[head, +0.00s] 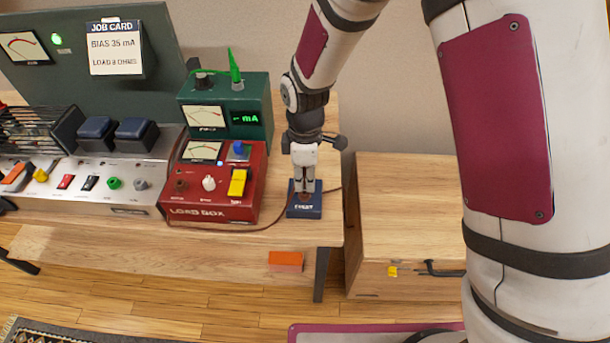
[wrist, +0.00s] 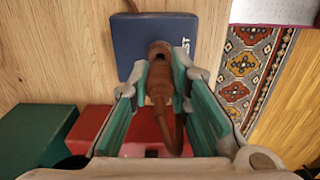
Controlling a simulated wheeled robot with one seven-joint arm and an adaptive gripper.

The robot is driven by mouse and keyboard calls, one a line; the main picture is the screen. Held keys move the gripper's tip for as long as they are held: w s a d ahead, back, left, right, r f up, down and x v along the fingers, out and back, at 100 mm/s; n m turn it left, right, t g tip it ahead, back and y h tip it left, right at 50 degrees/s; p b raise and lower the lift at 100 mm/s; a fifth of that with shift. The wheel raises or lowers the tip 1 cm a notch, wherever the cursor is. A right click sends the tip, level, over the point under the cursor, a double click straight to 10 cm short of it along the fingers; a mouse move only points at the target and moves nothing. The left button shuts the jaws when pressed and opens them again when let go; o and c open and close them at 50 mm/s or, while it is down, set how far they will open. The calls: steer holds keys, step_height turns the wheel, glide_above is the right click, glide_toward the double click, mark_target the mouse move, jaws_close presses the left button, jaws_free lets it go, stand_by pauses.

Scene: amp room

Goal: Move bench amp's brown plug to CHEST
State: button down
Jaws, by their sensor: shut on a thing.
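My gripper (head: 304,187) points down over the small blue block (head: 304,211) at the right end of the bench. The block's label is partly readable, and its last letters show as "EST" in the wrist view (wrist: 135,42). My gripper's fingers (wrist: 160,82) are shut on the brown plug (wrist: 160,72), with its brown cable bending back between them. The plug's tip is at the block's face; I cannot tell how deep it sits. The bench amp (head: 100,155) stands at the left with several coloured sockets and switches.
The red load box (head: 215,212) stands just left of the blue block, with the green meter box (head: 250,95) behind it. A thin cable runs along the load box's front toward the block. A wooden chest (head: 405,210) stands to the right. An orange tag (head: 286,261) hangs on the bench front.

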steer(key=shift+f+b, duration=0.7)
steer(key=shift+f, duration=0.7)
stand_by(0.6)
steer(key=c, duration=1.4)
jaws_free()
step_height(320, 180, up, 12)
